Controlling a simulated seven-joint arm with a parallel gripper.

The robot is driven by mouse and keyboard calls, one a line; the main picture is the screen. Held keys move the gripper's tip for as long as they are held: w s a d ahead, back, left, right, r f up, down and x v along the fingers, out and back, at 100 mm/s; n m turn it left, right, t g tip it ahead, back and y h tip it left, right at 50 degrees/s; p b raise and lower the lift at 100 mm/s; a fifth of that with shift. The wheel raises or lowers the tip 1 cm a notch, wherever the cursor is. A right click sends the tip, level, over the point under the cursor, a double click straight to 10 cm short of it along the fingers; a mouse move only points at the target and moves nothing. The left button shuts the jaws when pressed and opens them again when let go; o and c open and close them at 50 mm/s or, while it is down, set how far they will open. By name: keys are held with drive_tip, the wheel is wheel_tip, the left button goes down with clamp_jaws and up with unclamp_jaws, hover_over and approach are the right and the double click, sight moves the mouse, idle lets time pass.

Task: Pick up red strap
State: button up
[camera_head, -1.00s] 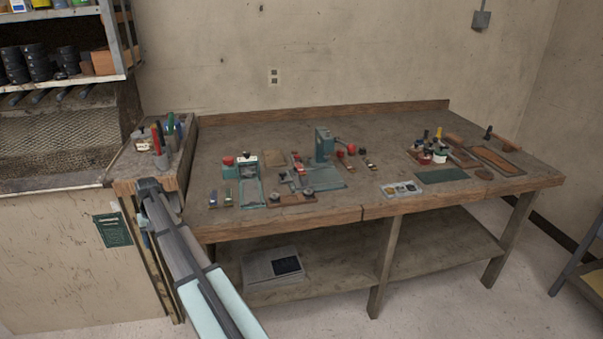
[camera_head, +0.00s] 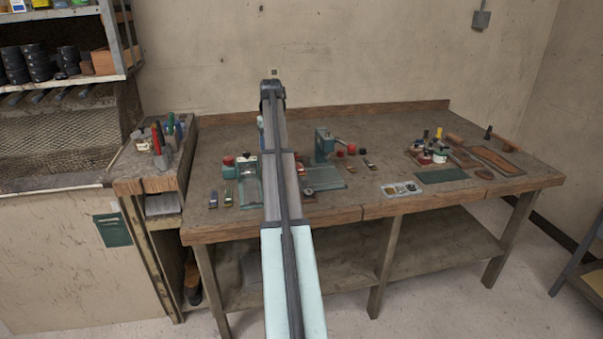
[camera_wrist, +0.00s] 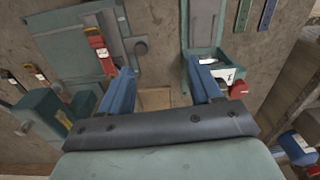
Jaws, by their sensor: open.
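My gripper (camera_wrist: 160,70) shows in the wrist view with its two blue fingers spread apart and nothing between them. A red strap-like piece (camera_wrist: 101,45) with a pale patch lies on a green plate (camera_wrist: 68,48), left of and beyond the left fingertip. I take it to be the red strap; part of it shows just right of my arm in the head view (camera_head: 300,168). A gap remains between it and the fingers. My arm hides the middle of the work area in the head view, and the fingers are not clear there.
A green-framed fixture (camera_wrist: 205,35) with a red-capped part (camera_wrist: 238,88) stands close by the right finger. A green press (camera_head: 324,145) stands right of my arm. Blue (camera_head: 213,200) and green (camera_head: 228,198) straps lie at the left. The bench (camera_head: 390,125) has clear room behind.

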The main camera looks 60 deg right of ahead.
wheel_tip(320, 180, up, 4)
hover_over(302, 171)
drive_tip(key=shift+m, duration=0.4)
drive_tip(key=f, duration=0.8)
drive_tip(key=shift+s+a+f, duration=0.1)
drive_tip(key=shift+s, duration=0.3)
drive_tip(key=shift+w+f, duration=0.2)
drive_tip(key=shift+f, duration=2.8)
drive_tip(key=shift+r, duration=0.1)
clamp_jaws()
